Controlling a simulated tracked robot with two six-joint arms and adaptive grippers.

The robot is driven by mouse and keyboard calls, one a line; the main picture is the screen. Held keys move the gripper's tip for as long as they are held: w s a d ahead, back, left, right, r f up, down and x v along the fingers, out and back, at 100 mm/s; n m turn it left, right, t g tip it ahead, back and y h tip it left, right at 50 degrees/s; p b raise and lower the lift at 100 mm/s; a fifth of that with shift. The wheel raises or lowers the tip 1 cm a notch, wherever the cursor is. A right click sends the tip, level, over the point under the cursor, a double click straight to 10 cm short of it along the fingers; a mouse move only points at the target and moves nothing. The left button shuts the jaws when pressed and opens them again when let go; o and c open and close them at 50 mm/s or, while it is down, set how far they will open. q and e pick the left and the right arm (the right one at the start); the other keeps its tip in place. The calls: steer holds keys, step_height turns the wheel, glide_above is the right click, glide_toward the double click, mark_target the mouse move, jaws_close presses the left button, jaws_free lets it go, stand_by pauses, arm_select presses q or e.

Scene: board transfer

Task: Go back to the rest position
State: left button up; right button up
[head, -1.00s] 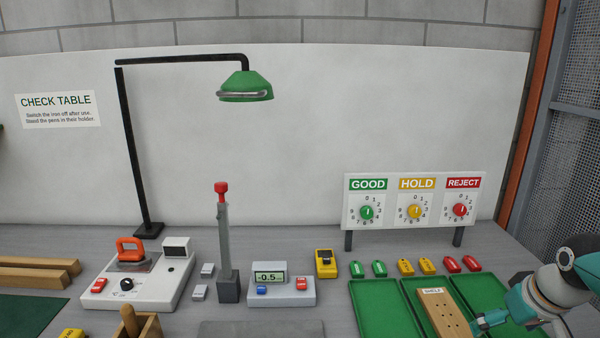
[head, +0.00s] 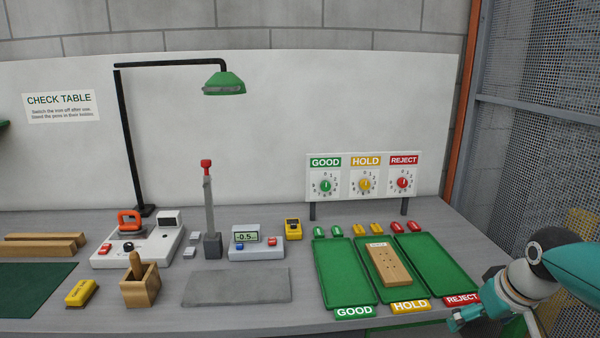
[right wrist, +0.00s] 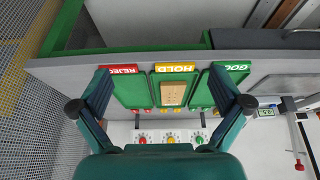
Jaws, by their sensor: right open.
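My right gripper (head: 462,318) is at the lower right of the head view, off the front edge of the table by the REJECT tray (head: 436,258). In the right wrist view its two fingers (right wrist: 160,106) are spread wide with nothing between them in their grasp. The wooden board (head: 389,265) with small holes lies on the HOLD tray (head: 366,284), apart from the gripper. The board also shows in the right wrist view (right wrist: 172,93), farther off between the fingers. My left gripper is not in view.
The GOOD tray (head: 337,270) is empty. Several coloured tags lie behind the trays, below the dial panel (head: 362,177). A meter (head: 257,241), a grey mat (head: 237,287), a wooden holder (head: 140,284) and an iron station (head: 137,247) stand to the left. A mesh fence (head: 535,150) is at the right.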

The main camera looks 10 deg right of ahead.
steer(key=s+a+f+n+g+y, duration=0.1)
steer(key=a+f+g, duration=0.1)
steer(key=a+f, duration=0.45)
steer(key=s+a+f+n+g+y, duration=0.15)
steer(key=a+f, duration=0.25)
steer(key=f, duration=0.6)
steer(key=s+a+f+g+y, duration=0.1)
steer(key=a+f+g, duration=0.1)
steer(key=a+f, duration=0.45)
steer(key=s+a+f+m, duration=0.1)
steer(key=s+a+f, duration=0.5)
steer(key=f, duration=0.2)
steer(key=s+a+f+m+t, duration=0.1)
steer(key=s+a+f+m, duration=0.1)
steer(key=s+a+f, duration=0.3)
steer(key=shift+s+a+f+y, duration=0.45)
steer(key=shift+a+f, duration=0.25)
steer(key=shift+f, duration=1.35)
steer(key=shift+t, duration=0.25)
